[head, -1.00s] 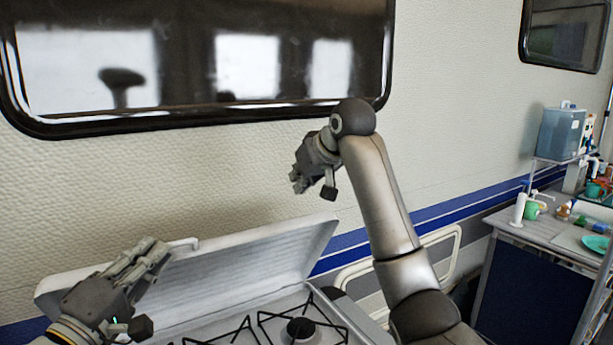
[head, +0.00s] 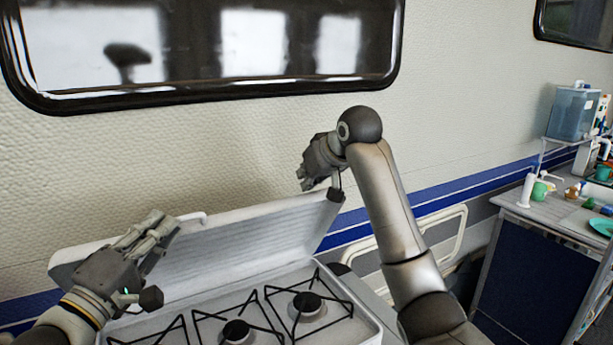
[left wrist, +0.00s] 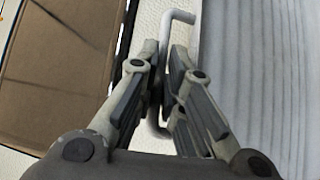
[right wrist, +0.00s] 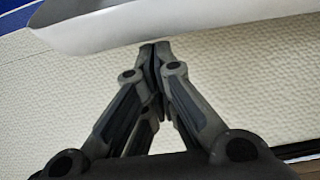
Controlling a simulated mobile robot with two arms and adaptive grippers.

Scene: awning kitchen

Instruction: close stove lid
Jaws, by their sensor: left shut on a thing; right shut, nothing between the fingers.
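The stove lid (head: 255,238) is a ribbed pale panel standing raised and tilted at the back of the stove (head: 362,322). A thin white handle (head: 193,218) sticks out at its upper edge. My left gripper (head: 168,228) is at this edge, shut on the handle; in the left wrist view the handle (left wrist: 180,16) passes between the fingers (left wrist: 160,72). My right gripper (head: 306,178) is shut and empty beside the lid's upper right corner. In the right wrist view, its fingertips (right wrist: 160,48) are close to the lid's edge (right wrist: 150,28); contact is unclear.
The stove top has black grates and burners (head: 308,304), with nothing standing on the visible part. The trailer wall (head: 240,160) and a dark-framed window (head: 215,105) are close behind. A side table (head: 540,225) with a blue container (head: 573,112) and small items stands at the right.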

